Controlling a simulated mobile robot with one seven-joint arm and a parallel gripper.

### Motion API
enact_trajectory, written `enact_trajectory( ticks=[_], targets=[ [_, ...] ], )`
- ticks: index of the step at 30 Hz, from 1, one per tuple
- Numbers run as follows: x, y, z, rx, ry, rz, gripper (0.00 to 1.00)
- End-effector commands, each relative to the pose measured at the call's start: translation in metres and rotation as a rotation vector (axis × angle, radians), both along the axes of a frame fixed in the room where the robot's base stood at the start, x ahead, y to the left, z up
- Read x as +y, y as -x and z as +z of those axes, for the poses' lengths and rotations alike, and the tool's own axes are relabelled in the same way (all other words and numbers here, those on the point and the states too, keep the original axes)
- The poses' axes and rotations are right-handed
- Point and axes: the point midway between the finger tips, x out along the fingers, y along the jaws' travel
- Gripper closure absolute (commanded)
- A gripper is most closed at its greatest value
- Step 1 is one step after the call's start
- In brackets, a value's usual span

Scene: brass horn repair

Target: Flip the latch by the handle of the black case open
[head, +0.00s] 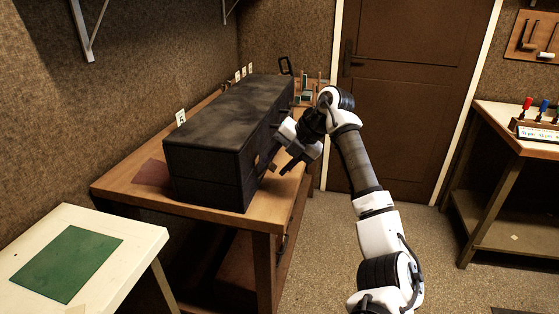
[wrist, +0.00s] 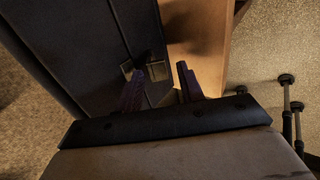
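The long black case (head: 205,150) lies closed on a wooden workbench, and its front face also shows in the wrist view (wrist: 85,45). A small brass-coloured latch (wrist: 127,70) is on that face, just beside the tip of my left finger. In the head view a tan latch (head: 257,161) shows on the front face near the case's near end. In the head view my gripper (head: 275,168) is close against the case front. The handle cannot be made out clearly.
The workbench edge (head: 240,222) runs below the case, with a narrow free strip in front. A reddish sheet (head: 152,173) lies left of the case. A white table with a green mat (head: 66,264) stands at near left. Open floor lies right of the bench.

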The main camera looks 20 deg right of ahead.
Motion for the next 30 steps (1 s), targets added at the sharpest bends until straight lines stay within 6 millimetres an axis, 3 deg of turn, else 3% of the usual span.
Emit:
enact_trajectory(
  ticks=[1, 9, 20, 30],
  targets=[
    [0.0, 0.0, 0.0, 0.0, 0.0, 0.0, 0.68],
    [0.0, 0.0, 0.0, 0.0, 0.0, 0.0, 1.0],
    [-0.005, 0.003, -0.007, -0.045, -0.066, -0.003, 1.0],
    [-0.014, 0.009, -0.027, -0.189, -0.282, -0.006, 1.0]
  ],
)
